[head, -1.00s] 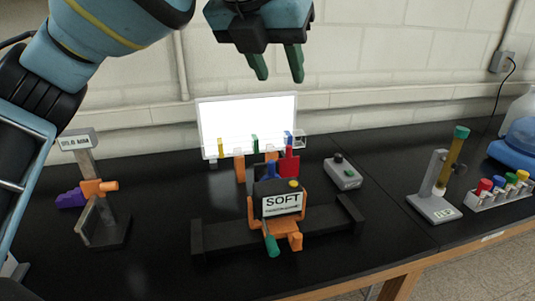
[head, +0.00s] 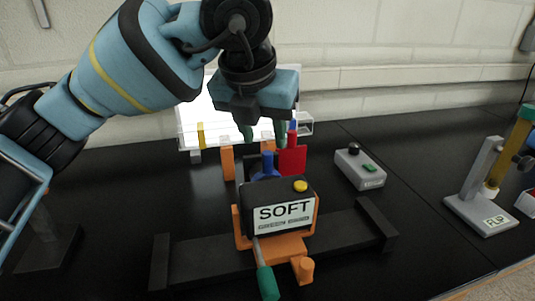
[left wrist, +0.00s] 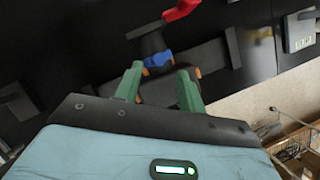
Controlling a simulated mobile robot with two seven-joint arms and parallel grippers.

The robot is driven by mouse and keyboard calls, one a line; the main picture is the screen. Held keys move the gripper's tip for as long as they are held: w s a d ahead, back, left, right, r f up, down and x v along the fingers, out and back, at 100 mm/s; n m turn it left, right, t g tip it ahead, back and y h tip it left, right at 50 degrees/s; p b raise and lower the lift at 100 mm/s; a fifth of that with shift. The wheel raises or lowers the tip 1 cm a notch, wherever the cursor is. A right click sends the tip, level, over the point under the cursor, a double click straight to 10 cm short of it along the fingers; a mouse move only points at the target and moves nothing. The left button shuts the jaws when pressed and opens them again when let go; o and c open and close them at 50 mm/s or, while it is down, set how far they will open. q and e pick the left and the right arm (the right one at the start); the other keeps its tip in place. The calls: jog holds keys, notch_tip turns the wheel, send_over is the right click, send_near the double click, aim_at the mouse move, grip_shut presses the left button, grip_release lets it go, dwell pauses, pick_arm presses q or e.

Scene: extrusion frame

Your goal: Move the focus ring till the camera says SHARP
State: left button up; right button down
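The camera (head: 275,212) sits in an orange cradle on a black rail, and its label reads SOFT. A blue part (head: 268,163), which looks like the focus ring's tab, stands up behind the camera body; it also shows in the left wrist view (left wrist: 158,59). My left gripper (head: 265,138) points down just above and behind the camera, and its green fingers are apart with nothing between them. In the left wrist view the open fingers (left wrist: 160,84) point toward the blue part, still apart from it. My right gripper is not in view.
A red plate (head: 291,161) stands just behind the camera, close to my left fingers. A green-tipped lever (head: 267,282) hangs at the front. A grey button box (head: 359,169) is to the right, and a stand labelled FLIP (head: 484,205) is farther right.

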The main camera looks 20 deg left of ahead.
aim_at(267, 153)
pick_arm(q)
jog(key=shift+x, duration=3.05)
grip_shut()
